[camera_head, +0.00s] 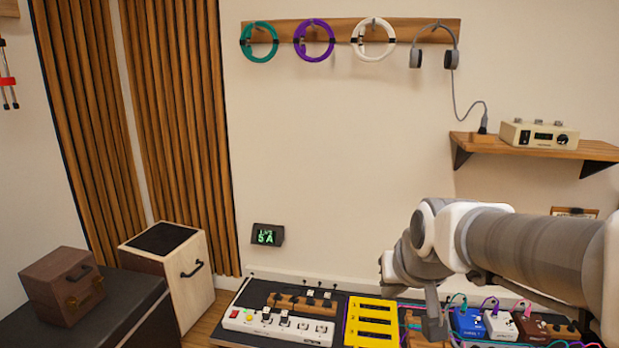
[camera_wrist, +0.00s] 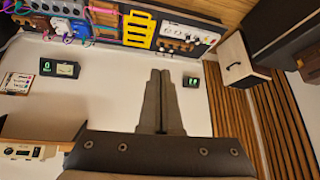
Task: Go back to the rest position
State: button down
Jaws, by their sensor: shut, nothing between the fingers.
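My gripper (camera_wrist: 160,74) shows in the wrist view with its two fingers together and nothing between them. It is in front of the pale wall, and the fingers point toward the bench-top board at the top of that view. In the head view my arm comes in from the right. My gripper (camera_head: 432,318) hangs low over the board there, and its fingertips are hard to make out against the gear.
The board carries a white power strip (camera_head: 278,326), a yellow panel (camera_head: 371,322) and several pedals, including a blue one (camera_head: 469,323). A wall shelf (camera_head: 530,148) holds an amplifier (camera_head: 540,135). Headphones (camera_head: 434,48) and coiled cables hang on a rail.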

jog(key=s+g, duration=0.1)
jog(key=s, duration=1.5)
notch_tip(320, 180, up, 28)
jog(key=p, duration=2.8)
jog(key=shift+w+d, duration=0.15)
jog(key=shift+d, duration=0.1)
jog(key=shift+d+f, duration=0.1)
jog(key=shift+d, duration=0.05)
